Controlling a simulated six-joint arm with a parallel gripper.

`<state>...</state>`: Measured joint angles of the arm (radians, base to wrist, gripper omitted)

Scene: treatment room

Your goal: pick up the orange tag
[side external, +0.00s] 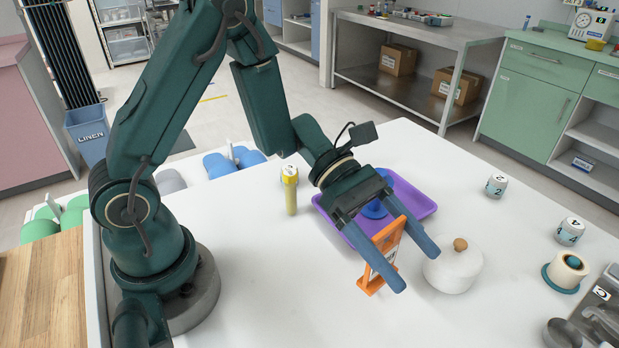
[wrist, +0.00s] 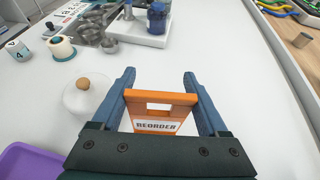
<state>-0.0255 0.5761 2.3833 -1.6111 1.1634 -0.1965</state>
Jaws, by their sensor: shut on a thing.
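The orange tag (side external: 385,255) is an upright A-frame stand with a white panel; in the wrist view (wrist: 160,104) the panel reads "REORDER" and there is a slot near its top. My gripper (side external: 416,268) reaches down over it from the upper left, with a blue finger on either side. The jaws are shut on the tag; in the wrist view the fingers (wrist: 158,76) flank its side edges and extend past it. The tag's foot is at or very near the white table top; I cannot tell whether it touches.
A white lidded pot (side external: 453,268) with a wooden knob stands close right of my fingers. A purple tray (side external: 415,203) with a blue item lies behind my gripper. A yellow-capped tube (side external: 290,190) stands left. Numbered jars (side external: 496,186) and a tape roll (side external: 566,270) are farther right.

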